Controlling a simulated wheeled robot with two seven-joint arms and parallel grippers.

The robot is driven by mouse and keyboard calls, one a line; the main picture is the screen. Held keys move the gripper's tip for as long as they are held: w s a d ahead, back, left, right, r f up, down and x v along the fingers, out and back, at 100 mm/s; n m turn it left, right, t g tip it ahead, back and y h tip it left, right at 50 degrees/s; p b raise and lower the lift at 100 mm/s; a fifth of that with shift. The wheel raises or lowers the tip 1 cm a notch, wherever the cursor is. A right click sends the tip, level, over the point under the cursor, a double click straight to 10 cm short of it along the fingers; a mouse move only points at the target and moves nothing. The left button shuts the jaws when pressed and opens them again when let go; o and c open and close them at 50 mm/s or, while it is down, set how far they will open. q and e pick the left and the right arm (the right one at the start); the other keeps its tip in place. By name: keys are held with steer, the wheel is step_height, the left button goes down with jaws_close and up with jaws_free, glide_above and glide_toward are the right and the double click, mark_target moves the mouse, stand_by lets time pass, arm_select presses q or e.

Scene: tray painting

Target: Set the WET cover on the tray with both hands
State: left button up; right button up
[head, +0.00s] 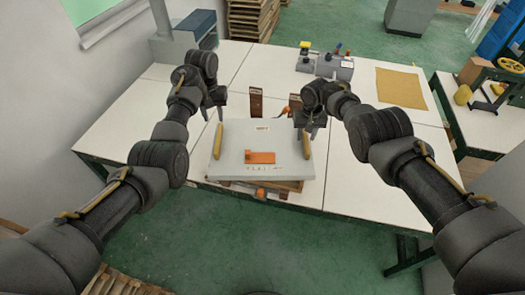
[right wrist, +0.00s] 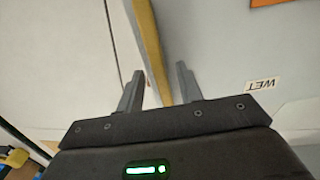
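The cover (head: 235,165) is a light grey flat panel with a yellow bar handle along its left side (head: 218,141) and another along its right side (head: 306,145). It carries an orange patch (head: 260,157) and a small WET label (right wrist: 263,84). A wooden edge (head: 290,186) shows under its front; the rest beneath is hidden. My left gripper (head: 213,117) looks open, at the back end of the left handle. My right gripper (right wrist: 160,85) is open, its fingers apart on either side of the line of the right handle (right wrist: 148,45); contact cannot be told.
The white table (head: 190,115) has clear room to the left and right of the cover. Brown upright pieces (head: 256,103) stand just behind it. A grey unit with small bottles (head: 325,66) stands further back; a yellow mat (head: 400,88) lies at the back right.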

step_height(320, 180, up, 10)
steer(key=shift+f, duration=0.15)
steer(key=shift+s+d, duration=0.1)
stand_by(0.6)
